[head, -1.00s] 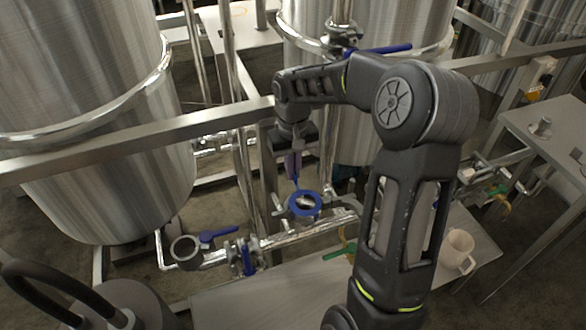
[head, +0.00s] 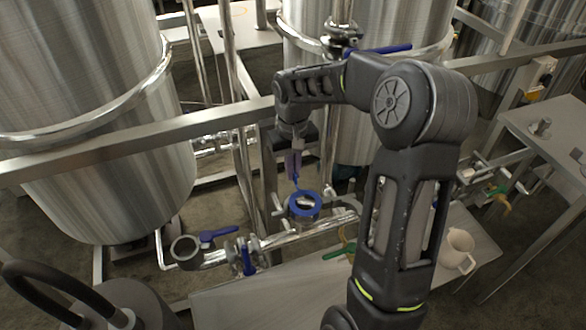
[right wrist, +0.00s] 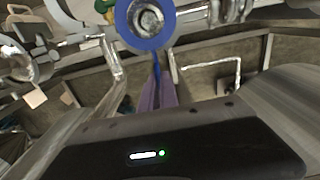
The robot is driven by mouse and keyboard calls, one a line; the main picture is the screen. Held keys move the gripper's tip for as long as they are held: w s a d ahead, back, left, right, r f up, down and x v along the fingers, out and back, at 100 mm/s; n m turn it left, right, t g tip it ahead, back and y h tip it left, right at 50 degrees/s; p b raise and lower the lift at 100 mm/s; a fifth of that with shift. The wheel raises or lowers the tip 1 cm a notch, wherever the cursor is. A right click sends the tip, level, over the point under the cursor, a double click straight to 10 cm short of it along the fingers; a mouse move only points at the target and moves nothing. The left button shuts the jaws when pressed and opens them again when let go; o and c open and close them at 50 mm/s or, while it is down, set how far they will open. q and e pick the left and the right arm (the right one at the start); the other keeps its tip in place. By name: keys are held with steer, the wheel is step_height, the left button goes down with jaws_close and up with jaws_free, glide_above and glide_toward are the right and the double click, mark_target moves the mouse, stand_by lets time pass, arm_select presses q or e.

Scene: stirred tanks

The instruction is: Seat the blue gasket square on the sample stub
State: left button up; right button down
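The blue gasket (head: 304,214) is a flat ring with a narrow tab. My right gripper (head: 295,177) is shut on the tab from behind the ring. The right wrist view shows the purple fingers (right wrist: 157,90) on the tab and the gasket (right wrist: 126,27) beyond them. The round metal end of the sample stub (head: 306,203) shows through the ring's hole. It also shows inside the ring in the right wrist view (right wrist: 148,20), roughly centred. Whether the ring touches the stub's face or hovers over it I cannot tell. My left gripper is not in view.
Blue-handled valves (head: 246,258) and an open pipe end (head: 185,249) lie left of the stub. A steel rail (head: 140,145) crosses behind, before large tanks (head: 80,80). A cream jug (head: 458,250) stands on the bench (head: 270,300) to the right.

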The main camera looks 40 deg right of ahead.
steer(key=shift+f+b, duration=1.05)
steer(key=shift+f, duration=0.55)
steer(key=c, duration=1.5)
jaws_free()
steer(key=shift+c, duration=0.2)
steer(key=shift+r, duration=0.2)
step_height(320, 180, up, 8)
steer(key=shift+f, duration=0.25)
